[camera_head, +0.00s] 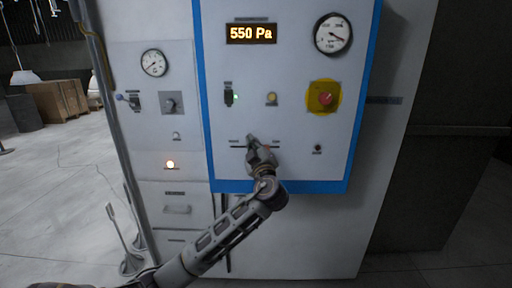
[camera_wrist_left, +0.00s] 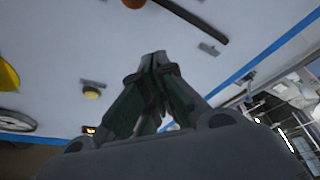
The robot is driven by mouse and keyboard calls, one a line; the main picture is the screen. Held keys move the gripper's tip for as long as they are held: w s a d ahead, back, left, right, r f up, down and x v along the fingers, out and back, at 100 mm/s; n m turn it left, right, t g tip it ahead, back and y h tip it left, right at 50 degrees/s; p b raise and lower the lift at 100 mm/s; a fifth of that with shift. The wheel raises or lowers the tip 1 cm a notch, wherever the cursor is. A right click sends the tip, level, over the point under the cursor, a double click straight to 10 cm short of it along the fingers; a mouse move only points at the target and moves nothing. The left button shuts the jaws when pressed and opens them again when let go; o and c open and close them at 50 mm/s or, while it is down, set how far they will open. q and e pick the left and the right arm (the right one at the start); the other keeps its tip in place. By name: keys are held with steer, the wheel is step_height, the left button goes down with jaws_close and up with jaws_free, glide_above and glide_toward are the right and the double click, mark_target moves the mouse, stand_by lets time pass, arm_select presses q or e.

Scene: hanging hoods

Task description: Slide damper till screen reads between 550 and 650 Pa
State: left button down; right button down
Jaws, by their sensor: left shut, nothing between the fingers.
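The screen (camera_head: 251,33) reads 550 Pa in orange digits at the top of the blue-edged panel (camera_head: 294,72). The damper's short horizontal slot (camera_head: 237,147) is low on the panel, and my left gripper covers its middle. My left gripper (camera_head: 251,139) is shut and empty, its tips in front of the slot area. In the left wrist view the fingertips (camera_wrist_left: 158,58) meet near the panel face, beside a dark bar (camera_wrist_left: 195,20) and an orange round part (camera_wrist_left: 133,3). I cannot tell whether this is the damper's knob, nor whether the tips touch anything. My right gripper is out of view.
Above the gripper are a switch (camera_head: 231,97), a yellow button (camera_head: 272,98) and a red button on a yellow plate (camera_head: 335,90). A round gauge (camera_head: 333,35) is at the top right. A left panel holds another gauge (camera_head: 154,63) and a lit lamp (camera_head: 170,164). Open floor lies left.

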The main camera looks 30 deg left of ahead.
arm_select(q)
steer(key=shift+p+x, duration=0.35)
steer(key=shift+x, duration=0.9)
steer(key=shift+w+d+f, duration=0.15)
steer(key=shift+d+f, duration=0.25)
steer(key=shift+w+d+f+p, duration=0.25)
steer(key=shift+d+f+p, duration=0.05)
steer(key=shift+d+f, duration=0.2)
steer(key=shift+w+d+f, duration=0.1)
steer(key=shift+d+f, duration=0.1)
steer(key=shift+f, duration=0.05)
steer(key=shift+w+d+f, duration=0.1)
steer(key=shift+d+f, duration=0.1)
steer(key=shift+f, duration=0.15)
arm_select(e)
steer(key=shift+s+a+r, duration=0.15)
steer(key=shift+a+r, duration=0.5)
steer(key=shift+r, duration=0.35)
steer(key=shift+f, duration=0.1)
